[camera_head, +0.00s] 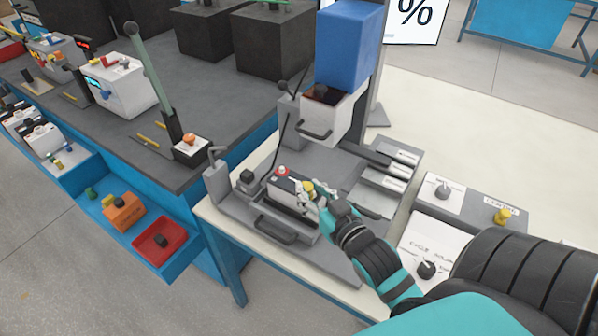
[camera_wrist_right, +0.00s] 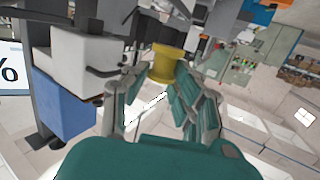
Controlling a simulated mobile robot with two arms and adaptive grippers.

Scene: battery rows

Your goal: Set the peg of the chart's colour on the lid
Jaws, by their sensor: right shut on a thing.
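My right gripper (camera_head: 307,192) is shut on a yellow peg (camera_wrist_right: 167,65), held between its fingers in the right wrist view. In the head view the peg is a small yellow spot (camera_head: 307,186) at the fingertips, over the grey fixture. A battery (camera_head: 284,185) sits in the fixture beside the fingers, with a red peg or cap (camera_head: 282,170) at its left end. The fingers partly hide the battery's top, so I cannot tell whether the yellow peg touches its lid. I cannot make out the chart's colour. My left gripper is not in view.
A blue press head with a white box (camera_head: 328,116) stands behind the fixture. A control panel with dials and a yellow knob (camera_head: 503,215) is at the right.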

